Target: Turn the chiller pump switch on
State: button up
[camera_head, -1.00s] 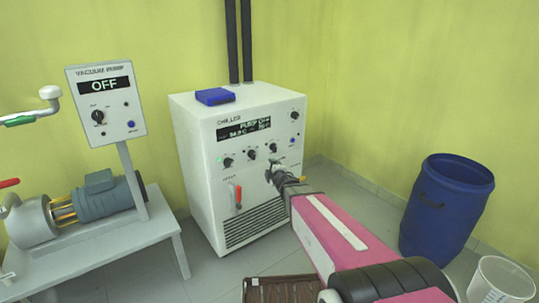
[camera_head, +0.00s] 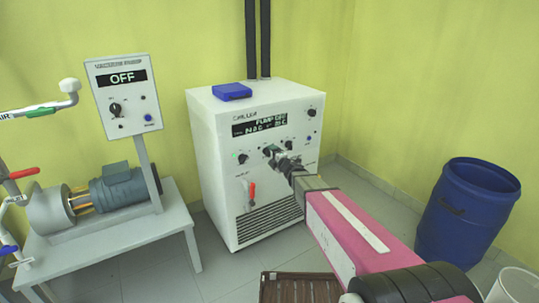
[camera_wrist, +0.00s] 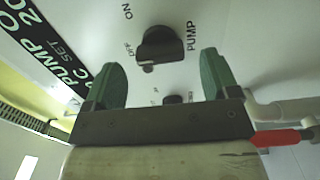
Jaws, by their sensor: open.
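The chiller (camera_head: 215,140) is a white cabinet with a dark display and a row of dark knobs on its front. In the wrist view the pump switch (camera_wrist: 160,45) is a black knob labelled PUMP, with ON and OFF marks beside it. A pale mark shows at its lower end, near the OFF side. My gripper (camera_wrist: 161,72) is open, with a green finger on each side of the knob in the picture; I cannot tell whether they touch it. In the head view my gripper (camera_head: 277,155) is at the middle of the knob row and hides part of it.
A red-handled valve (camera_head: 252,192) is on the chiller front, below the knobs. A blue box (camera_head: 232,92) lies on top. A vacuum pump panel (camera_head: 124,100) reading OFF stands left above a pump table (camera_head: 165,225). A blue drum (camera_head: 465,215) stands right.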

jog(key=shift+x, duration=1.45)
jog(key=c, duration=0.9)
jog(key=shift+m, duration=0.3)
jog(key=m, duration=0.5)
jog(key=shift+m, duration=0.3)
jog(key=m, duration=0.5)
jog(key=shift+m, duration=0.3)
